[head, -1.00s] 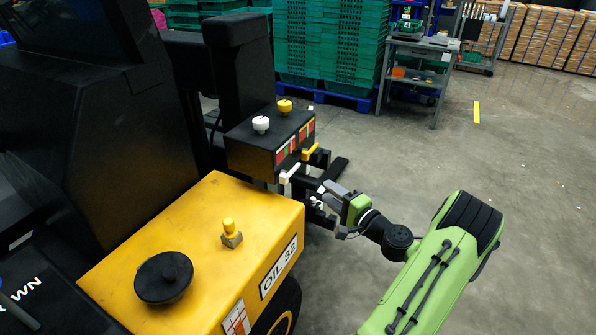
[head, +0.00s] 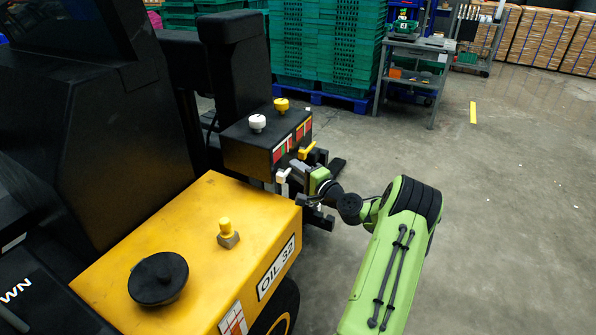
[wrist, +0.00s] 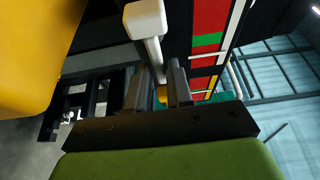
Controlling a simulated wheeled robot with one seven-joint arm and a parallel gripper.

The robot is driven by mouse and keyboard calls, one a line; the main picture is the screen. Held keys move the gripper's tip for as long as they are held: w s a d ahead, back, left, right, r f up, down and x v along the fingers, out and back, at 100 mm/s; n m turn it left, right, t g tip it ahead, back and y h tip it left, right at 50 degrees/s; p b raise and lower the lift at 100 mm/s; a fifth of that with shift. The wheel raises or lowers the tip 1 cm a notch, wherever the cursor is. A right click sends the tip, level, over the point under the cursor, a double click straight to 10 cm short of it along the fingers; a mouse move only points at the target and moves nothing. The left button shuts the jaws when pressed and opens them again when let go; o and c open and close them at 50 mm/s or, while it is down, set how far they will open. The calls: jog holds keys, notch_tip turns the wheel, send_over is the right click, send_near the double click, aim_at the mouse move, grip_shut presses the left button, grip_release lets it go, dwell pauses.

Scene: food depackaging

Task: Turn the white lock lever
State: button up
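The white lock lever (head: 283,175) sticks out from the lower front of the black control box (head: 262,150) in the head view. In the wrist view the white lever (wrist: 147,22) shows large at the top, its thin shaft running down toward the gap between my fingers. My gripper (wrist: 158,82) is open, its two grey fingers standing apart, with something yellow showing between them. I cannot tell whether a finger touches the lever. In the head view my gripper (head: 304,176) is just right of the lever and partly hidden.
A yellow lever (head: 306,150) sits beside the white one. White (head: 257,122) and yellow (head: 281,104) knobs top the box. The yellow machine body (head: 190,255) with a black cap (head: 158,278) lies in front. Floor to the right is clear.

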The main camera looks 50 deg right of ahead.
grip_shut()
jog(key=shift+m+p, duration=0.4)
jog(key=shift+p, duration=0.25)
jog(key=m+g+p, duration=0.1)
jog(key=m+p, duration=0.1)
jog(key=p, duration=0.2)
jog(key=shift+a+f, duration=0.1)
jog(key=shift+f, duration=0.1)
jog(key=shift+s+a+f+m+g+y+p, duration=0.15)
jog(key=shift+a+f+m+g+y+p, duration=0.5)
jog(key=shift+m+p, duration=1.15)
jog(key=shift+s+a+f+m+g+y+p, duration=0.3)
jog(key=shift+m+g+y+p, duration=0.45)
jog(key=shift+m+y+p, duration=0.7)
jog(key=shift+s+a+f+m+g+y+p, duration=0.1)
jog(key=shift+a+f+m+g+y+p, duration=0.5)
jog(key=shift+m+p, duration=1.45)
jog(key=shift+o, duration=2)
grip_release()
jog(key=shift+r, duration=0.1)
